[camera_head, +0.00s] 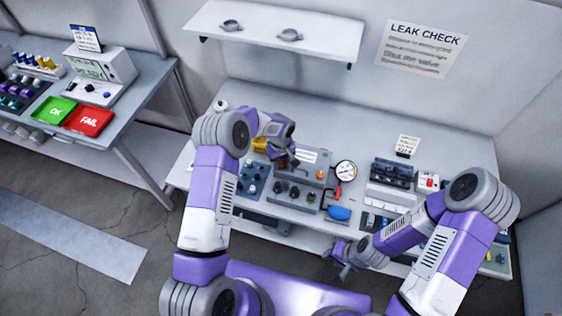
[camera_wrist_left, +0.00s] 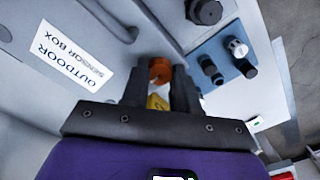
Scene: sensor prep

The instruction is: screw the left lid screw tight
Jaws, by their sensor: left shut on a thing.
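The grey sensor box (camera_head: 318,159) stands on the bench, and its "OUTDOOR SENSOR BOX" label also shows in the left wrist view (camera_wrist_left: 72,55). One orange lid screw (camera_head: 320,174) is bare at the lid's right side. My left gripper (camera_head: 291,161) is over the lid's left side. In the left wrist view its two dark fingers are shut on the left lid screw (camera_wrist_left: 161,69), an orange round knob. How deep the screw sits is hidden. My right gripper (camera_head: 336,262) is empty and open, low before the bench's front edge.
A blue block with black fittings (camera_head: 251,180) lies left of the box. A pressure gauge (camera_head: 346,172) and a blue bulb (camera_head: 339,213) are to its right. Dark racks (camera_head: 392,174) stand further right. A shelf (camera_head: 275,32) overhangs the back. The side table (camera_head: 140,92) is left.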

